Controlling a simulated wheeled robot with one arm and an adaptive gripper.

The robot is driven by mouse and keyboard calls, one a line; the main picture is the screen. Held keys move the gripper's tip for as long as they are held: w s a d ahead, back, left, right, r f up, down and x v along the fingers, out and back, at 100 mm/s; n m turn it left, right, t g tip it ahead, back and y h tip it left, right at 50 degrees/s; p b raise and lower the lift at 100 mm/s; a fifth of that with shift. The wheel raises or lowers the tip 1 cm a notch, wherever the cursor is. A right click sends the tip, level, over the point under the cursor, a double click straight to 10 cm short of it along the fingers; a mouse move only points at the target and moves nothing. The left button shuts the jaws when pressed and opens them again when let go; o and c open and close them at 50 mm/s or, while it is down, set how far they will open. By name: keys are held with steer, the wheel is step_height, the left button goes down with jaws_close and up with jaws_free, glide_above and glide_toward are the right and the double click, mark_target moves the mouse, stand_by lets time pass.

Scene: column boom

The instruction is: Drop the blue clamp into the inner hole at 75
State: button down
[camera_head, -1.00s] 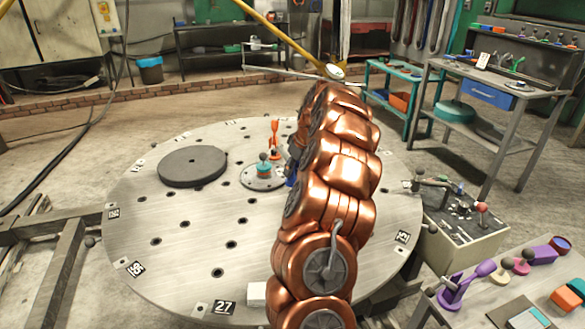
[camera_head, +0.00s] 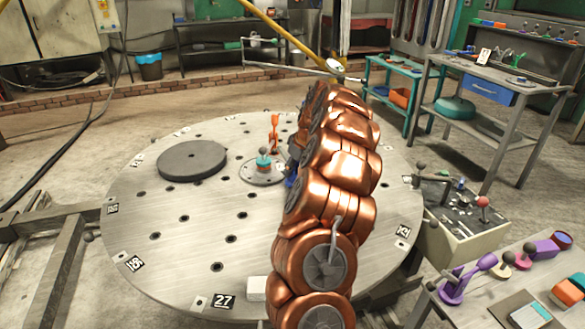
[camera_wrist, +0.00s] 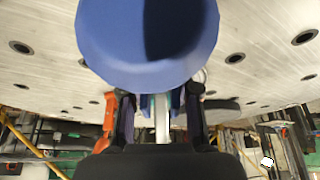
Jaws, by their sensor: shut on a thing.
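The blue clamp (camera_wrist: 115,35) fills the top middle of the wrist view, its broad rounded end towards the camera. My gripper (camera_wrist: 160,120) is shut on it, with dark fingers on both sides. In the head view a small blue part of the clamp (camera_head: 291,181) shows left of my copper arm, above the round plate (camera_head: 185,245), near the central hub (camera_head: 262,172). My arm hides most of my gripper there. The plate has rings of dark holes and numbered tags on its rim. I cannot read a 75 tag; its inner hole cannot be picked out.
An orange clamp (camera_head: 275,130) stands upright behind the hub, close to my gripper. A dark disc (camera_head: 192,160) lies on the plate's left. A white block (camera_head: 257,288) sits near the front rim. A bench with coloured clamps (camera_head: 530,285) is at lower right.

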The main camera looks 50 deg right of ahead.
steer(key=shift+f+b, duration=0.4)
steer(key=shift+f, duration=0.45)
steer(key=c, duration=1.1)
jaws_free()
steer(key=shift+c, duration=0.2)
steer(key=shift+r+p, duration=0.75)
steer(key=shift+r, duration=3)
steer(key=o, duration=0.6)
